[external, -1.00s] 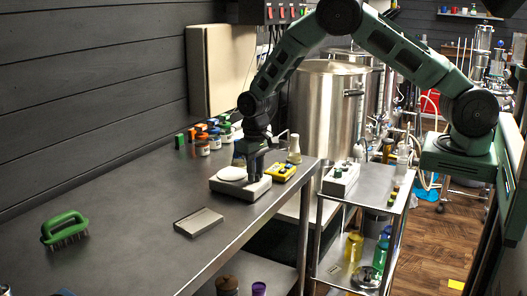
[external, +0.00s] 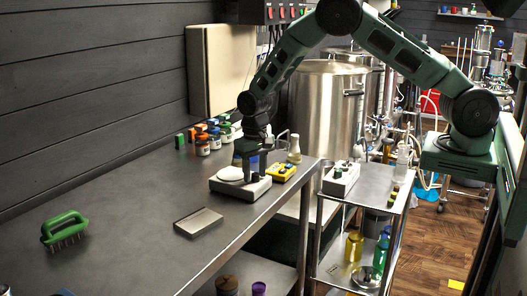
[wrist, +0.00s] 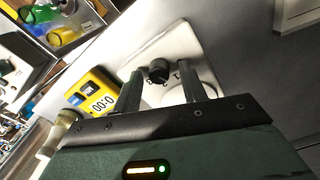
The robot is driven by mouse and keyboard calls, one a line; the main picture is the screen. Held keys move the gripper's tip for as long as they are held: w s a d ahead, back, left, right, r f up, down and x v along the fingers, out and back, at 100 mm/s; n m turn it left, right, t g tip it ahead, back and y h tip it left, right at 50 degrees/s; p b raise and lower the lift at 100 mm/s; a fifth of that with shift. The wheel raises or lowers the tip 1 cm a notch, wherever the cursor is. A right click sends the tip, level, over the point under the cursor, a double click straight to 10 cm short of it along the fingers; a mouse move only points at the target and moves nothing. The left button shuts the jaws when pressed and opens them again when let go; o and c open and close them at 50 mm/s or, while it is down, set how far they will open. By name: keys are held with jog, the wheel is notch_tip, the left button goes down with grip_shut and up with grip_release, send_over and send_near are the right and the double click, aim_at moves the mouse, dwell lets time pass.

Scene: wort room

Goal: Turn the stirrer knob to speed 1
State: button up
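The stirrer (external: 262,188) is a pale box with a round white plate, standing on the steel bench in the external view. In the wrist view its pale top (wrist: 188,42) carries a black knob (wrist: 159,72) beside the white plate, with small dark marks around the knob. My gripper (external: 252,170) is over the knob side of the stirrer. In the wrist view my gripper (wrist: 159,76) is open, with one finger on each side of the knob and visible gaps. I cannot read the knob's setting.
A yellow device (external: 282,172) with a display reading 00:0 (wrist: 100,102) stands close to the stirrer. A flat grey scale (external: 198,222) and green brush (external: 64,230) lie on the otherwise clear front bench.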

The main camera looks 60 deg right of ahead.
aim_at(255, 174)
dwell(0.3)
notch_tip(255, 174, up, 17)
jog(key=b, duration=0.3)
jog(key=shift+r, duration=0.15)
dwell(0.4)
